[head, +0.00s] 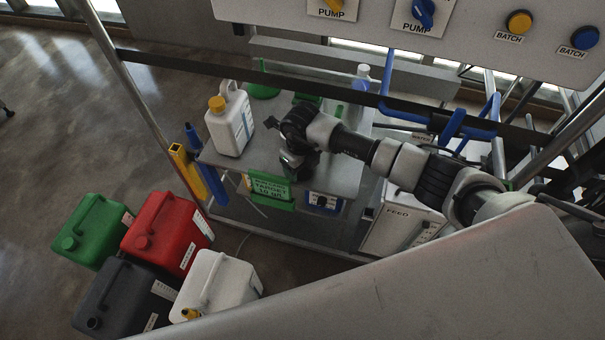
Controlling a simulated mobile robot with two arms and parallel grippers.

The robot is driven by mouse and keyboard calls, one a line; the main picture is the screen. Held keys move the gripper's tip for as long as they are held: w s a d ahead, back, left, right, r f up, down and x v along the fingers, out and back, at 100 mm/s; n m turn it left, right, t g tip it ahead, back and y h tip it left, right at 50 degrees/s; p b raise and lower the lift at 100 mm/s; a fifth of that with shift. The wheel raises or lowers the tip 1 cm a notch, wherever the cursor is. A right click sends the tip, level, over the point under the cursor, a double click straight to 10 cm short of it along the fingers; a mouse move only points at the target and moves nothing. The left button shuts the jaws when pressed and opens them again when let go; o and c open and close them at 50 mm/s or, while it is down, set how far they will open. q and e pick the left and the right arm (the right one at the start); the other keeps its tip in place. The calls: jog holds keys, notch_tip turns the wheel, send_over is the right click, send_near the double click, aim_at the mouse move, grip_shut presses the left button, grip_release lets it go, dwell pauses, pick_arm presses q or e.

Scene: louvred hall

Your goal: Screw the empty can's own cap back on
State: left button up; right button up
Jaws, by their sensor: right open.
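A white can (230,122) with a label and a top handle stands upright on the grey bench (335,179). A yellow-orange cap (216,104) sits at its neck; I cannot tell whether it is screwed tight. My right gripper (271,125) is open, just right of this can and apart from the cap. Its fingers are small and dark here. On the floor stand a green can (91,229), a red can (168,232), a dark grey can (127,295) and a second white can (216,283) with a yellow fitting (190,313). Which can is empty does not show. My left gripper is out of view.
A green sign (270,188) hangs at the bench's front edge. Yellow (180,158) and blue posts stand at its left corner. A control panel (470,25) and dark rail cross above. A FEED box (403,218) stands right. Open floor lies left.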

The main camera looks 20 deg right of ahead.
aim_at(304, 169)
dwell(0.3)
jog(key=c, duration=0.7)
jog(key=shift+o, duration=0.2)
jog(key=shift+r, duration=0.1)
jog(key=shift+r+p, duration=0.65)
jog(key=shift+p, duration=0.05)
jog(key=r+p, duration=0.3)
jog(key=r, duration=0.1)
jog(key=shift+s+d+p, duration=0.3)
jog(key=shift+s, duration=0.05)
jog(key=s+d+r+p, duration=0.5)
jog(key=s+d+p, duration=0.1)
jog(key=s+p, duration=0.2)
jog(key=shift+s+d+r+p, duration=0.15)
jog(key=shift+s+r+p, duration=0.2)
jog(key=shift+p, duration=0.3)
jog(key=shift+f, duration=0.1)
